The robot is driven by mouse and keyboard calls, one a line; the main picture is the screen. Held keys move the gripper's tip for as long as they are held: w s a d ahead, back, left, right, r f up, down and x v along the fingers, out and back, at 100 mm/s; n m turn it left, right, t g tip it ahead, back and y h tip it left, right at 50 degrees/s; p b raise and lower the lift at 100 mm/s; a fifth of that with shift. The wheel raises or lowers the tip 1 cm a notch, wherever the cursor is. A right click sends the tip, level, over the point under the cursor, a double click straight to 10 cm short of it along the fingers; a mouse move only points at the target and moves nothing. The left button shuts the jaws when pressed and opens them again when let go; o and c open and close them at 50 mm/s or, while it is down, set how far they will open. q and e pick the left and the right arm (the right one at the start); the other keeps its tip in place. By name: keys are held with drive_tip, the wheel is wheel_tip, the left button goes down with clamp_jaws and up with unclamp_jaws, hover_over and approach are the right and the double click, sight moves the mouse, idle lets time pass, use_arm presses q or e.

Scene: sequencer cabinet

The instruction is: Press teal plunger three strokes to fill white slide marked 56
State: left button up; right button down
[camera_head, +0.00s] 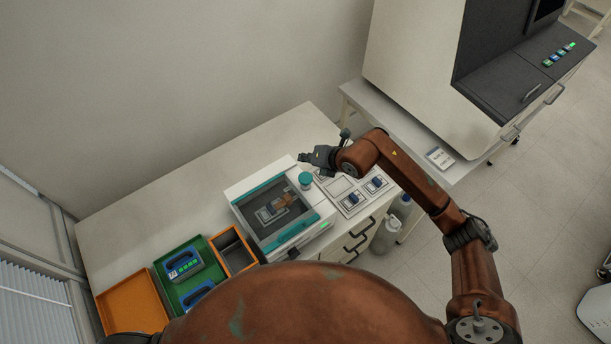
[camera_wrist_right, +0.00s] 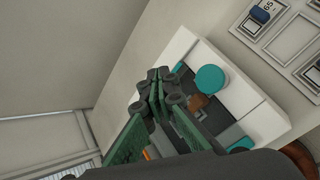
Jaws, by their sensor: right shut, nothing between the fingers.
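The teal plunger (camera_head: 305,179) is a round knob at the back right corner of a white, teal-edged device (camera_head: 240,196). It also shows in the right wrist view (camera_wrist_right: 211,79). My right gripper (camera_head: 304,158) is shut and empty. In the head view it appears just beyond the plunger, apart from it; its height above it is hard to judge. Through the device's window a pale slide-like piece (camera_head: 267,214) and a brown part (camera_head: 285,202) show. I cannot read a 56 on that piece. My left gripper is out of view.
A pale panel (camera_head: 338,187) with blue-topped slides lies right of the device. A green tray (camera_head: 207,273) with blue-handled pieces, an orange tray (camera_head: 130,304) and an orange-rimmed bin (camera_head: 250,262) lie to its left. The bench's back (camera_head: 190,180) is clear. A large cabinet (camera_head: 420,70) stands at upper right.

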sight(307, 178)
drive_tip(key=shift+w+d+h, duration=0.3)
drive_tip(key=shift+d, duration=0.1)
drive_tip(key=shift+f, duration=0.1)
wheel_tip(307, 178, down, 8)
drive_tip(key=b, duration=0.4)
drive_tip(key=shift+f+b, duration=0.1)
drive_tip(key=shift+b, duration=0.2)
drive_tip(key=shift+f, duration=0.3)
idle(1.0)
drive_tip(key=shift+f+b, duration=0.4)
drive_tip(key=shift+b, duration=0.2)
